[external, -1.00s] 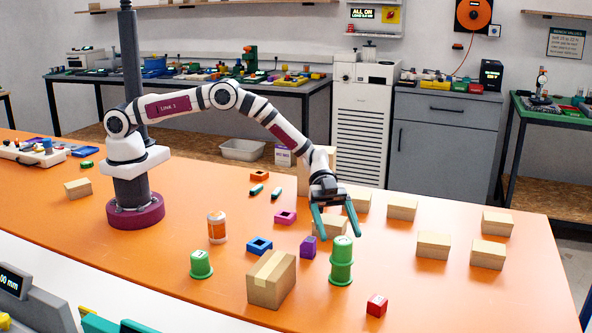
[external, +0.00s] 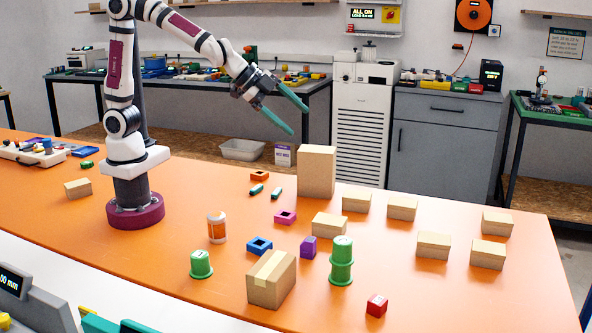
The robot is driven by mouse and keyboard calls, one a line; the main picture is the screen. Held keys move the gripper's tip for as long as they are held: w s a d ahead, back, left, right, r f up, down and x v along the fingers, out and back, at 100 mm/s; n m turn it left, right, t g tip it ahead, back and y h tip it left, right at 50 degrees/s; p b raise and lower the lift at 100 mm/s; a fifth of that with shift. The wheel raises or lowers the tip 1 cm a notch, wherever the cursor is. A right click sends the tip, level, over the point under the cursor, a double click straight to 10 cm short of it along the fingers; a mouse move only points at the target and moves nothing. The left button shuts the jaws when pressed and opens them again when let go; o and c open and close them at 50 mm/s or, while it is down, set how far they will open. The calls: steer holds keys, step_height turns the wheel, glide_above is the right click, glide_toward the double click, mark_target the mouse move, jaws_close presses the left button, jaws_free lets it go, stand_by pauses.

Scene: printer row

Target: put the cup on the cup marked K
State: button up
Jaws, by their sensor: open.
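Two green cups (external: 342,258) stand upside down in a stack at the front middle of the orange table, one on top of the other. Another green cup (external: 201,264) stands upside down alone to the left, apart from the stack. Marks on the cup tops are too small to read. My gripper (external: 299,117) is open and empty, raised high above the back of the table, well away from all the cups.
A taped cardboard box (external: 271,279) stands between the lone cup and the stack. A purple block (external: 308,247) and a red block (external: 377,305) are near the stack. A tall box (external: 316,171) and several small boxes stand behind. The front right table is clear.

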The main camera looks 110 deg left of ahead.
steer(key=s+d+f+g, duration=0.2)
steer(key=s+g, duration=0.1)
steer(key=s, duration=0.7)
steer(key=s+d+f+g+h, duration=0.1)
steer(key=s+d+f+g, duration=0.1)
steer(key=s, duration=0.9)
steer(key=s+d+f+g+h, duration=0.1)
steer(key=s+d+f+g, duration=0.1)
steer(key=s, duration=0.8)
steer(key=shift+s+d+f+m+g, duration=0.35)
steer(key=shift+d+g, duration=0.55)
steer(key=shift+d, duration=0.3)
